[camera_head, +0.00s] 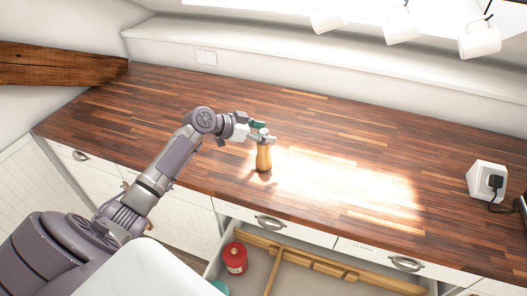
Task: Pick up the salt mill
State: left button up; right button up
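The salt mill (264,159) is a tan wooden mill with a rounded body, standing upright on the wooden worktop (330,130), left of the middle of the view. My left gripper (261,134) is at the top of the mill, with its fingers beside and partly over the mill's head. The fingers hide the upper part of the mill. They are too small to tell whether they are closed on it or apart. My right gripper is not in view.
An open drawer (342,272) below the worktop's front edge holds a red canister (235,257) and wooden dividers. A white socket box (486,180) with a black plug stands at the right. White mugs (479,40) hang above. The worktop around the mill is clear.

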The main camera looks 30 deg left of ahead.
pick_arm(q)
grip_shut()
jog(key=shift+r, duration=0.2)
